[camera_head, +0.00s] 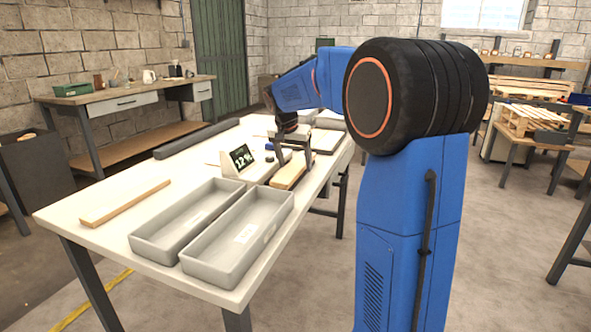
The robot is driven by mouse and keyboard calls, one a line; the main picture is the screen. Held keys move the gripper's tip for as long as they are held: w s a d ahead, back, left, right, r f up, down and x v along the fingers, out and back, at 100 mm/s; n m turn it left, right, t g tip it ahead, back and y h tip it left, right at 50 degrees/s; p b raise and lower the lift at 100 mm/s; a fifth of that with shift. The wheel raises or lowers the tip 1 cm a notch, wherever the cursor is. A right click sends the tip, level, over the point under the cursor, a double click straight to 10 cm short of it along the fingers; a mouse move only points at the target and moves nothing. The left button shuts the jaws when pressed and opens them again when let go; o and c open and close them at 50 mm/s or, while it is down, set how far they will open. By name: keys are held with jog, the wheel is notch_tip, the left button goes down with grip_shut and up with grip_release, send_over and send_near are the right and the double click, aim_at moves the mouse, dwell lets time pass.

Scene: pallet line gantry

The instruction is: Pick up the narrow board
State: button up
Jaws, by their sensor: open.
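A long, narrow wooden board (125,203) lies flat on the left part of the white table (75,213). A shorter light wooden board (287,177) lies near the table's right edge, behind the grey trays. I cannot tell for certain which of the two is the narrow board. My gripper (293,164) points down at the shorter board, with its fingers apart and seeming to straddle it. I cannot tell whether the fingers touch the wood. Part of that board is hidden behind the gripper.
A small display (241,158) stands left of my gripper. A dark bar (195,139) lies along the far left edge. The table's left part is mostly free.

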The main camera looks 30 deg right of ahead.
jog(key=c, duration=1.3)
jog(key=shift+r, duration=0.1)
